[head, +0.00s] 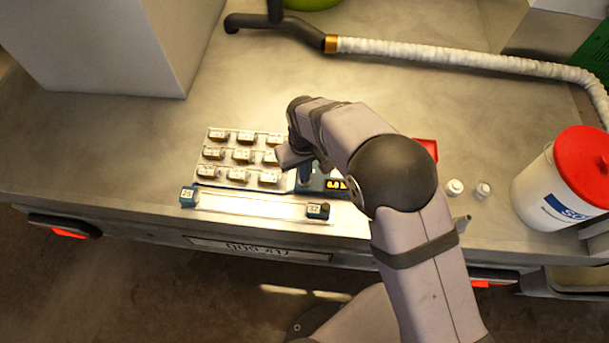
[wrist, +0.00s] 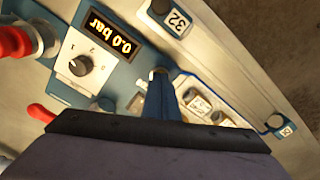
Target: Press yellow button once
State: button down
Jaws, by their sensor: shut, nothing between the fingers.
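I cannot make out a yellow button in either view; the arm hides part of the panel. The control panel (head: 241,186) lies on the metal deck with a grid of pale labelled blocks (head: 243,156) at its left. A display reading 0.0 bar (head: 336,184) sits beside my gripper (head: 305,181), and also shows in the wrist view (wrist: 107,32). My gripper is shut and empty, pointing down over the panel just right of the blocks. In the wrist view its narrow blue fingers (wrist: 159,82) reach the panel region between the dial and the blocks; contact is unclear.
A black dial (wrist: 80,65), a red knob (wrist: 12,42) and a red lever (wrist: 41,113) stand near the display. A white bucket with a red lid (head: 562,185) is at right, a pale box (head: 105,45) at left, and a wrapped hose (head: 450,57) behind.

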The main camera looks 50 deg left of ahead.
notch_tip(320, 180, up, 11)
jog(key=p, duration=0.7)
jog(key=shift+p, duration=0.4)
dwell(0.5)
jog(key=shift+h, duration=0.8)
jog(key=d+f, duration=0.1)
jog(key=d, duration=0.1)
jog(key=s+d+f, duration=0.1)
jog(key=d+f, duration=0.1)
jog(key=s+d+f, duration=0.1)
jog(key=d, duration=0.2)
jog(key=shift+f, duration=0.25)
jog(key=s+d+g+h, duration=0.1)
jog(key=s+d, duration=0.1)
jog(key=d, duration=0.6)
jog(key=w+d+r+m+y, duration=0.1)
jog(key=w+d+r+m, duration=0.2)
jog(key=d, duration=0.8)
jog(key=w+d+r+m, duration=0.4)
jog(key=d+r+m, duration=0.3)
jog(key=d, duration=0.4)
jog(key=w+d+r+m+t+y, duration=0.1)
jog(key=w+d+r+m, duration=0.3)
jog(key=d, duration=0.7)
jog(key=shift+w+r+m+y, duration=0.3)
jog(key=shift+r+m, duration=0.1)
jog(key=shift+m, duration=0.1)
jog(key=shift+d, duration=0.1)
